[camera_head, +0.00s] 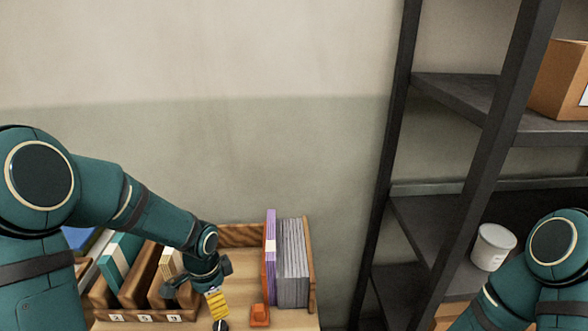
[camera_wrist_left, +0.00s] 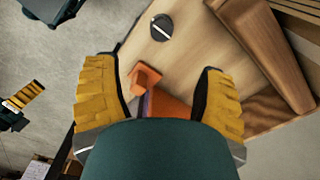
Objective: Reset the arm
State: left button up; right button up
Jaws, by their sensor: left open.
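My left arm comes in from the left, and my left gripper (camera_head: 212,299) hangs over the desk, its yellow finger pointing down. In the left wrist view its two yellow ribbed fingers (camera_wrist_left: 158,85) stand wide apart with nothing gripped between them. An orange block-like object (camera_head: 260,315) lies on the desk to its right; it also shows between and beyond the fingers in the wrist view (camera_wrist_left: 146,77). My right arm shows at the lower right, its gripper out of the head view. A small yellow ribbed finger (camera_wrist_left: 24,95) at the wrist view's left edge looks like my right gripper.
A wooden sorter (camera_head: 130,314) with numbered slots holds folders left of the gripper. A purple folder (camera_head: 270,255) and grey folders (camera_head: 293,262) stand at the right. A dark round object (camera_wrist_left: 160,27) lies on the desk. A dark shelf (camera_head: 440,225) holds a white pot (camera_head: 493,246) and a cardboard box (camera_head: 560,80).

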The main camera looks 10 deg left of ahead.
pick_arm(q)
jog(key=s+d+f+n+t+h, duration=0.1)
jog(key=s+d+f+n+h, duration=0.1)
jog(key=s+d+f+n, duration=0.2)
jog(key=s+d+f+n+h, duration=0.1)
jog(key=s+d+f+n, duration=0.4)
jog(key=d+f, duration=0.6)
jog(key=shift+s+d+f+n+t+h, duration=0.3)
jog(key=shift+d+n+t+h, duration=0.1)
jog(key=shift+d+n, duration=0.7)
